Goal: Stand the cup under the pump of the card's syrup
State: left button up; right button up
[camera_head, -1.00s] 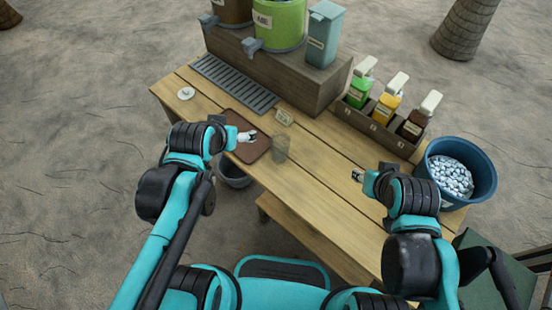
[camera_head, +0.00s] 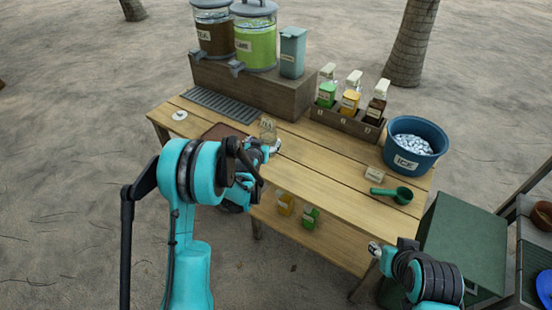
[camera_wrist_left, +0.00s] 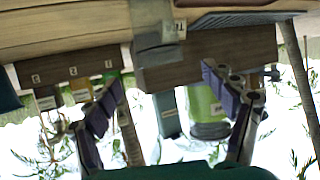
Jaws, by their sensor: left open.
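The clear cup (camera_head: 267,130) stands on the table near the brown mat (camera_head: 217,131). A small lettered card (camera_wrist_left: 174,30) shows at the cup in the left wrist view; its words are too small to read surely. My left gripper (camera_head: 272,148) is open right at the near side of the cup; whether it touches is hidden. In the left wrist view its fingers (camera_wrist_left: 170,105) are spread. Pump bottles of green (camera_head: 326,94), yellow (camera_head: 349,101) and dark brown (camera_head: 375,108) syrup stand in a numbered wooden rack (camera_head: 340,121). My right gripper (camera_head: 375,249) is beyond the table's front edge.
A blue ice bucket (camera_head: 414,146), a green scoop (camera_head: 391,194) and a small card (camera_head: 374,174) occupy the right end. Drink dispensers (camera_head: 256,46) stand on a wooden box (camera_head: 245,88) behind a drip grate (camera_head: 222,105). The table between cup and scoop is clear.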

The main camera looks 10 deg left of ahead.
aim_at(270, 133)
pick_arm(q)
jog(key=shift+w+f, duration=0.15)
jog(key=shift+f, duration=0.3)
jog(key=b+x, duration=0.3)
jog(key=x, duration=0.5)
jog(key=shift+r, duration=0.2)
jog(key=c, duration=1.3)
jog(key=shift+r, duration=0.1)
